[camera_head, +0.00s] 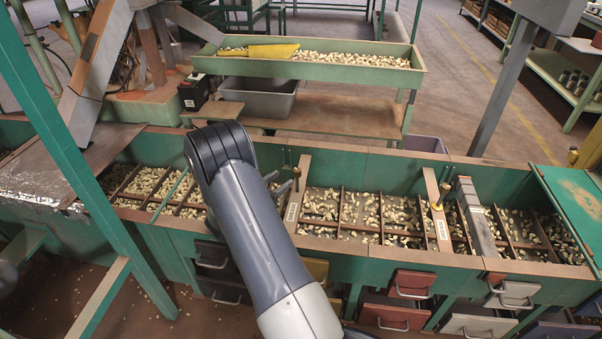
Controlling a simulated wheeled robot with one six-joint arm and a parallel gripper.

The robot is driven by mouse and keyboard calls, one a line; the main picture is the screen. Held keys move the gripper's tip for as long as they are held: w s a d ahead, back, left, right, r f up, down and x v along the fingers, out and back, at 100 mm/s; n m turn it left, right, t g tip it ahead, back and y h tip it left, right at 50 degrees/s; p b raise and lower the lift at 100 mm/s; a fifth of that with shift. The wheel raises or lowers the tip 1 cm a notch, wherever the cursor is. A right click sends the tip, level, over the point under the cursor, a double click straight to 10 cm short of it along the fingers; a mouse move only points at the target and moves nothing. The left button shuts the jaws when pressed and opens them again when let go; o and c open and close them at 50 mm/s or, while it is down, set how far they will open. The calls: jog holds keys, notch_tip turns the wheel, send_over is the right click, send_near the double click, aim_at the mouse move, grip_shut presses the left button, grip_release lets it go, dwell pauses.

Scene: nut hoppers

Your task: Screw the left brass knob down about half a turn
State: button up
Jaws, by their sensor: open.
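Two pale labelled strips cross the green hopper bench, the left strip (293,205) and the right strip (439,224). Thin upright posts stand at the far end of the left strip; a small brass-coloured knob (288,157) seems to top one. The right strip carries a brass knob (437,206) and an upright post. My gripper (296,178) shows only in part beyond my grey arm. It is open, close to the left strip's posts and on their near side in the picture. I cannot tell whether it touches the left knob; the arm hides much there.
The hopper bench (350,249) holds nuts in divided compartments. A green trough (340,71) of nuts with a yellow scoop (270,50) stands behind. A green slanted post (75,150) rises at left. Red and grey drawers (410,283) sit below.

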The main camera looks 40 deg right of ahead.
aim_at(294, 172)
jog(key=shift+d+f, duration=0.35)
jog(key=shift+d, duration=0.2)
jog(key=d, duration=0.2)
jog(key=d+b, duration=0.1)
jog(key=d, duration=0.1)
jog(key=w+d+b, duration=0.1)
jog(key=d, duration=0.2)
jog(key=shift+r, duration=0.1)
jog(key=shift+a, duration=0.1)
jog(key=c, duration=0.9)
